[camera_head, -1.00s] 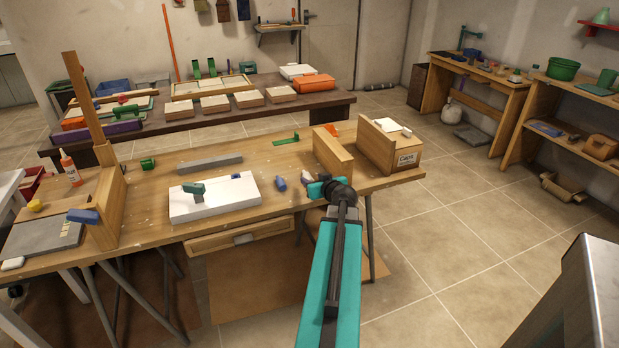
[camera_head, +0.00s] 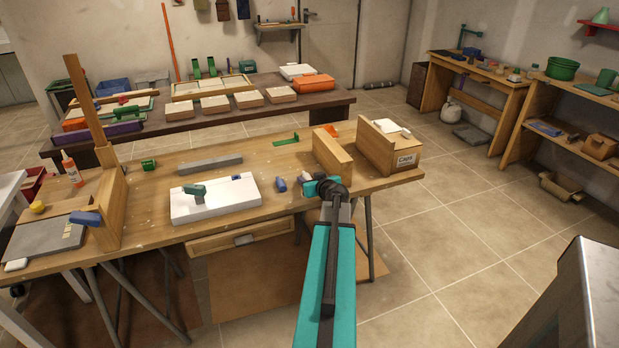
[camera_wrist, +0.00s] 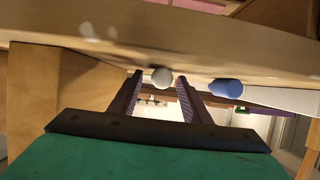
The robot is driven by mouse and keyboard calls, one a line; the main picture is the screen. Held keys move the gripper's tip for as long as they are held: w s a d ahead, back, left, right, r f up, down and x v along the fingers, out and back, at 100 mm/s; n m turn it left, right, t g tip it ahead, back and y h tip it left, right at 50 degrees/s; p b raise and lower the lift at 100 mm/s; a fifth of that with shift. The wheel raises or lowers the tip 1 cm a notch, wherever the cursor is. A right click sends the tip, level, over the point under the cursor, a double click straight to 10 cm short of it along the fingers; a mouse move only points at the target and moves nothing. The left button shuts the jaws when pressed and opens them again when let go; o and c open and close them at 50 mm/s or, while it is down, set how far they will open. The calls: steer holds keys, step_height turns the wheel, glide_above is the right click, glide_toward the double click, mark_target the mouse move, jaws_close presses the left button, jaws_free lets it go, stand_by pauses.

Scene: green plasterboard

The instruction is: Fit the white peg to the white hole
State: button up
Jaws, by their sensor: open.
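A white peg (camera_wrist: 162,77) shows its round end between my gripper's two dark fingers in the wrist view. My gripper (camera_wrist: 160,88) is open, and I cannot tell whether either finger touches the peg. In the head view my gripper (camera_head: 310,185) is at the front of the workbench, and the white peg is mostly hidden there. A blue peg (camera_head: 280,185) lies just left of my gripper; it also shows in the wrist view (camera_wrist: 227,89). A white board (camera_head: 222,205) lies further left, with a green piece (camera_head: 195,192) standing on it. I cannot make out a white hole.
A wooden upright (camera_head: 332,154) and a box labelled "Caps" (camera_head: 393,153) stand just behind and right of my gripper. A grey bar (camera_head: 210,164) lies behind the board. A wooden fixture with a blue handle (camera_head: 87,219) is at the left.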

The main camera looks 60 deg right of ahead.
stand_by(0.6)
jaws_close()
steer(key=shift+r, duration=1.1)
steer(key=s+a, duration=0.1)
steer(key=a, duration=0.1)
steer(key=s+a+r+b, duration=0.1)
steer(key=a, duration=0.1)
steer(key=s+a+r+b, duration=0.1)
steer(key=s+a, duration=0.1)
steer(key=shift+a, duration=0.25)
steer(key=shift+s+a+r, duration=0.1)
steer(key=shift+s+a, duration=0.05)
steer(key=shift+s, duration=0.05)
steer(key=shift+p, duration=0.65)
steer(key=shift+a+r+p, duration=0.2)
steer(key=shift+a+p, duration=0.05)
steer(key=shift+p, duration=0.95)
